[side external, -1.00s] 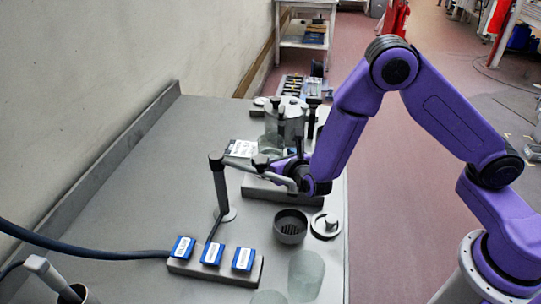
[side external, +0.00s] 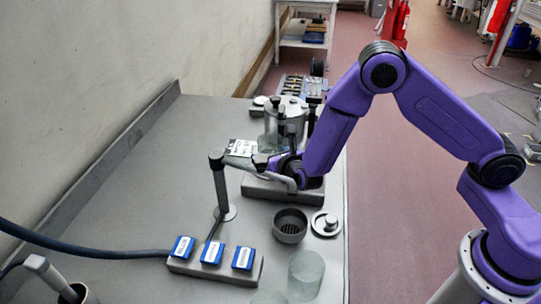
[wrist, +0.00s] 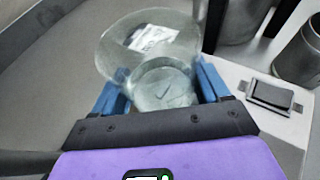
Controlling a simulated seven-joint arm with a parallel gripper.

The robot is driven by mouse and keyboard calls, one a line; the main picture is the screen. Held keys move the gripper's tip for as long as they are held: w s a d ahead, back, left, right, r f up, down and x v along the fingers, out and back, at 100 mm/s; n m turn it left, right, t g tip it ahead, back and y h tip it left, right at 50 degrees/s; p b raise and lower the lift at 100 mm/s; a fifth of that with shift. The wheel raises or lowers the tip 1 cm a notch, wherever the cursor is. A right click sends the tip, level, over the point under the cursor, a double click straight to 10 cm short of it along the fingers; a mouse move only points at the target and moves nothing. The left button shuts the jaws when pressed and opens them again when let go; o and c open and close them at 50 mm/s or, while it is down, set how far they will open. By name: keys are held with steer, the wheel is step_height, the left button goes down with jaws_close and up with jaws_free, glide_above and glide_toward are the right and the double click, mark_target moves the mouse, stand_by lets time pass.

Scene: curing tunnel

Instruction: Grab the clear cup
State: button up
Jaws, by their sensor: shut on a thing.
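The clear cup (wrist: 165,88) is between the two blue fingers of my gripper (wrist: 163,82) in the wrist view. My gripper is shut on it, and the white printed card shows through the clear wall. In the side view, my gripper (side external: 276,162) is beside the grey block, and the held cup (side external: 269,143) is faint and partly hidden. Two other clear cups stand at the front edge of the table, one whole (side external: 306,276) and one cut off by the frame (side external: 268,298).
A canister (side external: 293,112) stands just behind my gripper. A bent grey post (side external: 220,185) is close to its left. A dark round cup (side external: 290,226), a lid (side external: 325,224) and a blue-button strip (side external: 212,268) lie in front.

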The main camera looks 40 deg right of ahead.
mark_target(276, 148)
steer(key=shift+r, duration=0.15)
steer(key=shift+r, duration=1.35)
steer(key=shift+s+r, duration=0.15)
steer(key=shift+r, duration=0.2)
steer(key=s+d+r, duration=0.3)
steer(key=s+r, duration=0.6)
steer(key=s, duration=0.4)
steer(key=shift+d+r, duration=0.15)
steer(key=shift+d, duration=0.2)
